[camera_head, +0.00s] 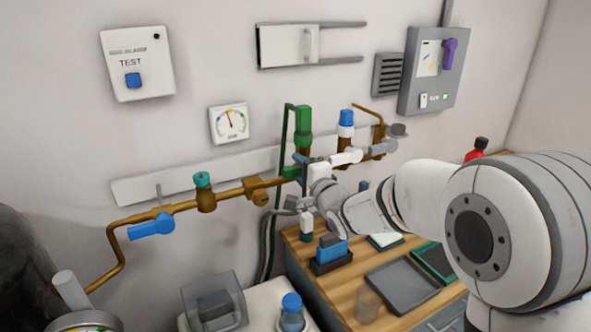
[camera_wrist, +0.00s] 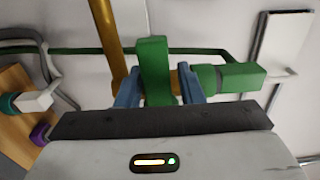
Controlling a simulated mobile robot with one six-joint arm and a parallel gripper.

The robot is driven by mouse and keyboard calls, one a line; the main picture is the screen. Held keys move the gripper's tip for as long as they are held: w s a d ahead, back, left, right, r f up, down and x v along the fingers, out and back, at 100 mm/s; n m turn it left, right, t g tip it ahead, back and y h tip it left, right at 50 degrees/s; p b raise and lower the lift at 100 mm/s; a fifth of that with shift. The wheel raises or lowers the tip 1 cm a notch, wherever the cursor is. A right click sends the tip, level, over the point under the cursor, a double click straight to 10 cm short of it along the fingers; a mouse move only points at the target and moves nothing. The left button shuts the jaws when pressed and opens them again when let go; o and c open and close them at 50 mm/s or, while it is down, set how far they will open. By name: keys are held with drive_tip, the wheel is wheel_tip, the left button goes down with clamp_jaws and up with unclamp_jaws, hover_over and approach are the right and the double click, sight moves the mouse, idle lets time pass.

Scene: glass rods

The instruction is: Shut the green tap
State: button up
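The green tap's lever (camera_wrist: 154,65) stands between the two blue fingers of my gripper (camera_wrist: 159,88) in the wrist view. A slim gap with brown pipe showing lies between the lever and the right finger. Whether the left finger touches it is not clear. The fingers are parted around the lever. In the head view, a green block (camera_head: 303,119) tops the upright brown pipe, just above my gripper (camera_head: 296,166). The lever is mostly hidden there by my gripper and wrist.
A blue lever (camera_head: 151,227) hangs on the brown pipe (camera_head: 228,193) at left. A blue-capped fitting (camera_head: 346,121) and a white lever (camera_head: 347,157) are close right of my gripper. Below is a wooden bench (camera_head: 354,277) with a grey tray (camera_head: 402,284).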

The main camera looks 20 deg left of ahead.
drive_tip(key=shift+o, duration=1)
drive_tip(key=shift+s+a, duration=0.2)
drive_tip(key=shift+s+d+f, duration=0.1)
drive_tip(key=shift+s+d, duration=0.05)
drive_tip(key=b+v, duration=0.1)
drive_tip(key=v, duration=0.6)
drive_tip(key=shift+d, duration=0.2)
drive_tip(key=shift+p+x, duration=0.5)
drive_tip(key=shift+x, duration=3.35)
drive_tip(key=shift+s, duration=0.15)
